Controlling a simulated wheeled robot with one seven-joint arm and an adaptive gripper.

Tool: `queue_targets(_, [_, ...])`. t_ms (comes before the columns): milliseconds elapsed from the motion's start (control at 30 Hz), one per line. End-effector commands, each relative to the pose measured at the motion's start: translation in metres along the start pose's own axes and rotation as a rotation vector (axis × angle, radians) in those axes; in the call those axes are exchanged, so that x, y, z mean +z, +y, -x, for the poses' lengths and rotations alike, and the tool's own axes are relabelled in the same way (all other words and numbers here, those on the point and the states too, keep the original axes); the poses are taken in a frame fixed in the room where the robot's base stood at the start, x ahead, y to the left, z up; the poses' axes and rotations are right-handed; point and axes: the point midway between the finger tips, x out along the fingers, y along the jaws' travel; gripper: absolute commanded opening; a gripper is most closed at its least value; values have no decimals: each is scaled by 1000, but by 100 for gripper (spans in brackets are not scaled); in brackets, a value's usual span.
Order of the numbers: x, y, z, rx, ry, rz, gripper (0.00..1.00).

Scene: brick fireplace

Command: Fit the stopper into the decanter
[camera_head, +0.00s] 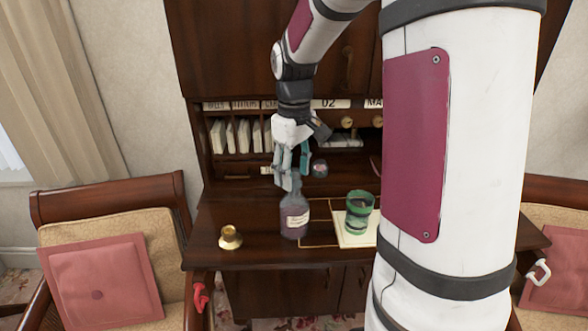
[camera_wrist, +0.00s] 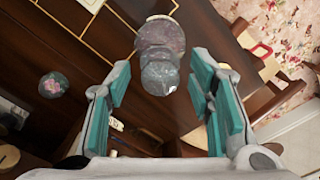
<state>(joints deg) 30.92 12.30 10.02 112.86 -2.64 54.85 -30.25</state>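The decanter (camera_head: 294,222), a greyish-purple glass bottle with a pale label, stands upright on the dark wooden desk in the head view. My gripper (camera_head: 293,179) points down just above its neck, with the near finger partly hiding the top. In the wrist view the decanter's round body (camera_wrist: 160,33) lies beyond the fingertips. A grey rounded glass piece (camera_wrist: 160,76) shows between the fingers; I cannot tell whether it is the stopper or the bottle's neck. My gripper (camera_wrist: 161,68) is open, with a gap on both sides of that piece.
A small brass object (camera_head: 230,238) stands to the left. A round glass paperweight (camera_head: 320,168) lies behind. Cubbyholes with envelopes (camera_head: 243,136) close off the back. Armchairs flank the desk.

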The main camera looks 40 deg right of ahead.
Motion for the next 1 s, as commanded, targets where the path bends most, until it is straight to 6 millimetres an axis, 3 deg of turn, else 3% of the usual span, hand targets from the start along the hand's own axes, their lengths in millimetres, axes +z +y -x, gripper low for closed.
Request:
queue_targets(367, [-1, 0, 8, 2, 3, 0, 50])
queue_targets(800, [-1, 0, 89, 3, 4, 1, 50])
queue_targets(1000, [0, 0, 113, 1, 2, -1, 50])
